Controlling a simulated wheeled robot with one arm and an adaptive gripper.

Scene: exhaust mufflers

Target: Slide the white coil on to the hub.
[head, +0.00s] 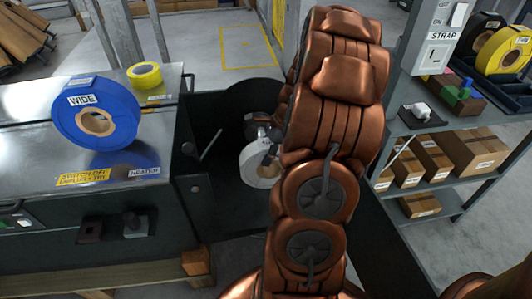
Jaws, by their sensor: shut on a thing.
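The white coil (258,172) is in the dark recess of the machine, in the middle of the head view. My gripper (268,155) is shut on the coil at its upper part. My copper-coloured arm covers the coil's right side. A black round plate (250,92) stands behind and above the coil. The hub cannot be made out; it may be hidden behind my gripper and arm. I cannot tell whether the coil touches anything besides my gripper.
A large blue coil (70,122) marked WIDE and a yellow roll (145,76) are on the metal bench (165,170) at left. A thin lever (212,143) rises beside the recess. Grey shelves (408,127) with brown boxes (470,150) stand at right.

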